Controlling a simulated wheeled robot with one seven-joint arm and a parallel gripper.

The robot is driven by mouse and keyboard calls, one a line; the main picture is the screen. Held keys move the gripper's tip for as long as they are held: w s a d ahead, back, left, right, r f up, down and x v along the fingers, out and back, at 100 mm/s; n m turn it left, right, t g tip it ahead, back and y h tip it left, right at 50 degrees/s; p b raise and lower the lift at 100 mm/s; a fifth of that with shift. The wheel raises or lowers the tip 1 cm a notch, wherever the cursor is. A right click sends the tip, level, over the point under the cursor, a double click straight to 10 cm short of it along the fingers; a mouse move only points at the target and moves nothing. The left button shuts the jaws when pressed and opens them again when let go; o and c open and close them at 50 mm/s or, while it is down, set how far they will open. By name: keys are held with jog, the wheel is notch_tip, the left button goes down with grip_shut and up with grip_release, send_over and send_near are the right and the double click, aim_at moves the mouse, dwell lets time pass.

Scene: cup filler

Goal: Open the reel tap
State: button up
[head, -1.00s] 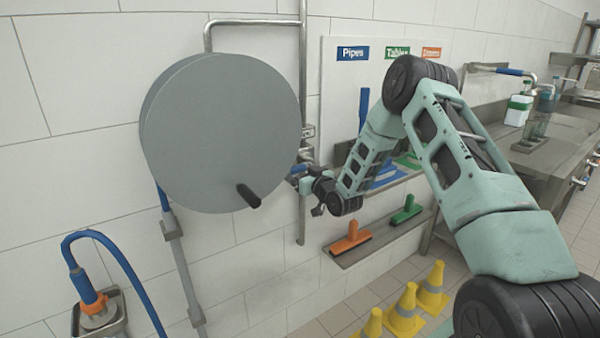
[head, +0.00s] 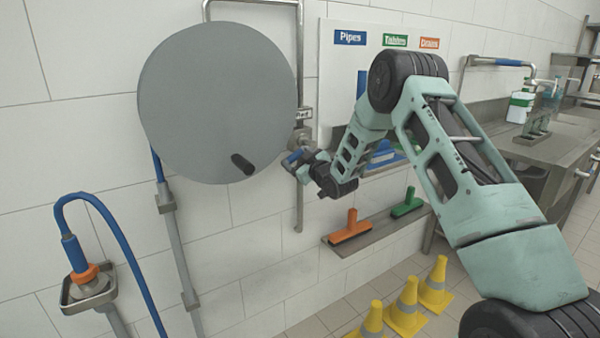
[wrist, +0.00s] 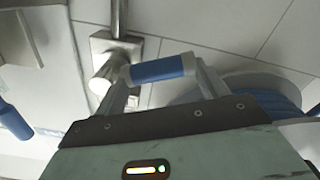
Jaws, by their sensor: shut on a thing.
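The reel tap has a blue handle (head: 293,157) on a metal body (head: 299,138), just right of the big grey hose reel (head: 215,100). A small label reading "Reel" (head: 303,114) is above the tap. My gripper (head: 303,163) is at the tap. In the wrist view, my gripper's fingers (wrist: 160,78) are on either side of the blue handle (wrist: 158,69) and closed on it. The tap's metal body (wrist: 106,78) is on the wall plate to the left there. Small size in the head view hides the exact handle angle.
The reel's dark crank knob (head: 242,163) juts out left of my gripper. An orange squeegee (head: 350,228) and a green one (head: 407,204) are on a shelf below right. Yellow cones (head: 405,308) stand on the floor. A blue hose (head: 125,260) hangs at left.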

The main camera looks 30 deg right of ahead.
jog(key=d+f+n+b, duration=0.5)
jog(key=n+b, duration=0.7)
jog(key=b, duration=0.5)
jog(key=shift+d, duration=0.45)
jog(key=shift+w+r, duration=0.1)
jog(key=o, duration=1.4)
